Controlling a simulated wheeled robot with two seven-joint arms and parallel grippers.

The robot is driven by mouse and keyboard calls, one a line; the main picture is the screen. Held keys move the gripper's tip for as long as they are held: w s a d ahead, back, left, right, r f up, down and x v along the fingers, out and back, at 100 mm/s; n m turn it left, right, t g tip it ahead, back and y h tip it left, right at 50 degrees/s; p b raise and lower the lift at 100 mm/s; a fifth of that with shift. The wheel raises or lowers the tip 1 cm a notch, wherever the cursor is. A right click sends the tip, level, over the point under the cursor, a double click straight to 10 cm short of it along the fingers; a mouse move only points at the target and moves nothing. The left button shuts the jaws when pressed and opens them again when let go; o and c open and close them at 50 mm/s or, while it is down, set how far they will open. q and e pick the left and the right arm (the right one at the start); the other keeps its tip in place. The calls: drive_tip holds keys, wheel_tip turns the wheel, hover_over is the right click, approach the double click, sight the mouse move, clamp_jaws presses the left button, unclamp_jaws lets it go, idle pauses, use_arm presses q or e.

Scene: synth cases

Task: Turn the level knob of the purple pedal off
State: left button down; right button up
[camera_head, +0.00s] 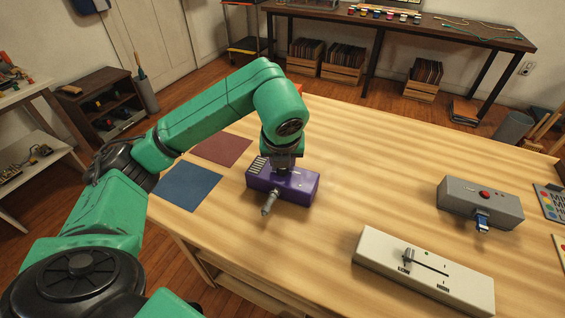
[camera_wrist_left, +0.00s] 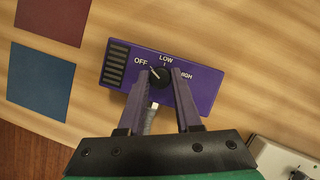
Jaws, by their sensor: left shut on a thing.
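The purple pedal (camera_head: 307,187) lies on the wooden table under my left gripper (camera_head: 284,168). In the left wrist view the purple pedal (camera_wrist_left: 209,94) shows its black level knob (camera_wrist_left: 159,77) with OFF, LOW and HIGH labels around it. The knob's white mark points up and left, on the side of the OFF label. My left gripper (camera_wrist_left: 160,80) has its fingers on both sides of the knob and is shut on it. In the head view the knob is hidden by the gripper. My right gripper is not in view.
A grey box with a red button (camera_head: 483,203) and a long white slider box (camera_head: 440,284) stand to the right on the table (camera_head: 370,165). A grey plug (camera_head: 268,203) sticks out of the pedal's front. Blue (camera_head: 187,185) and dark red mats (camera_head: 222,149) lie left of it.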

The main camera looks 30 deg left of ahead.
use_arm(q)
drive_tip(key=c, duration=0.6)
unclamp_jaws()
drive_tip(key=p+v, duration=0.5)
drive_tip(key=v, duration=0.9)
drive_tip(key=shift+s+d+r, duration=0.1)
drive_tip(key=shift+r, duration=0.15)
